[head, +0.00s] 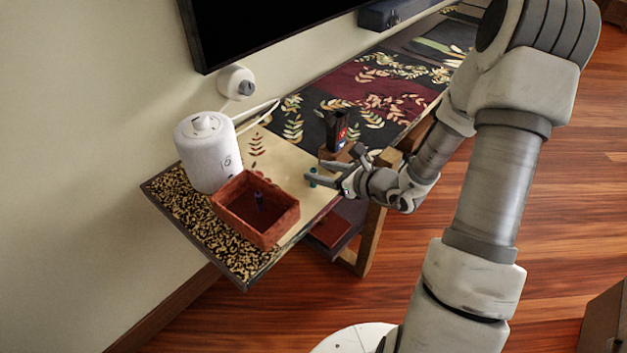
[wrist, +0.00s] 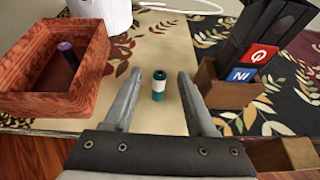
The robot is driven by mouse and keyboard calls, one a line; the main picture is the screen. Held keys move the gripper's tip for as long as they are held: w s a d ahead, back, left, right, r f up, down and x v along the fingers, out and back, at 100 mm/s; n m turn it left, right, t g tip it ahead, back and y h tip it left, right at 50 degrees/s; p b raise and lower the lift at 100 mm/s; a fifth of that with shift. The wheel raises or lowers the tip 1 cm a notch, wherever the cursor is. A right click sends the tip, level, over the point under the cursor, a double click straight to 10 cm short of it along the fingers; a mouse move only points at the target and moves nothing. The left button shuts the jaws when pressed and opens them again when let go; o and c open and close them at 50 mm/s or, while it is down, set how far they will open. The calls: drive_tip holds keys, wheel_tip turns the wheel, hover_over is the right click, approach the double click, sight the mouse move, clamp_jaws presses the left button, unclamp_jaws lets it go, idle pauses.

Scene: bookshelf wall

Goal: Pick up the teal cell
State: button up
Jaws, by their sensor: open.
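The teal cell (wrist: 159,86) is a small upright cylinder with a white band, standing on the cream part of the patterned shelf top. In the head view the teal cell (head: 312,177) is a small spot at my gripper's fingers. My gripper (wrist: 156,88) is open, with one finger on each side of the cell in the wrist view, and no contact shows. In the head view my gripper (head: 318,175) reaches in low over the shelf top from the right.
A reddish box (wrist: 94,58) holding a purple cell (wrist: 67,52) stands left of my gripper. A brown holder (wrist: 226,92) with dark upright items and red and blue cards stands close on the right. A white cylindrical appliance (head: 208,150) with a cable stands behind the box.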

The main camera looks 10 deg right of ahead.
drive_tip(key=shift+w+a+f, duration=0.1)
drive_tip(key=shift+w, duration=0.1)
clamp_jaws()
idle(0.5)
